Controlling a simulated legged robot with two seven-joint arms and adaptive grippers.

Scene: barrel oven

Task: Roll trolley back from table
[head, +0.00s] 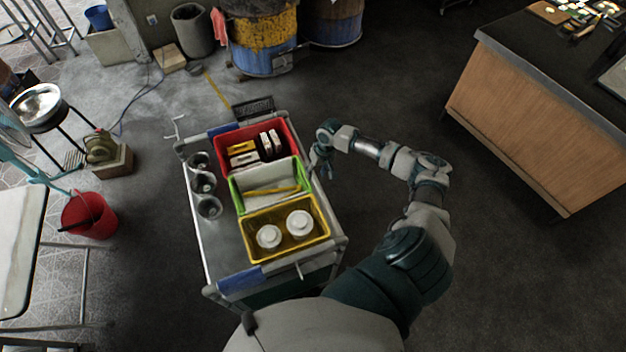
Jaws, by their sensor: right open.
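The trolley (213,240) is a grey metal cart standing just ahead of me. Its top carries a red bin (284,132) with boxes, a green bin (238,199) with a yellow item, and a yellow bin (286,253) with two white round containers. Metal cups (205,183) stand along its left side. My right gripper (318,166) is open beside the trolley's right edge, near the red and green bins. I cannot tell whether it touches the trolley. My left gripper is out of the picture. The wood-sided table (535,125) stands at the right, apart from the trolley.
A red bucket (89,216) and a white-topped table (18,240) stand at the left. Barrels (262,42) stand at the back. A cable (140,108) lies on the floor at the back left. The floor between the trolley and the wood-sided table is clear.

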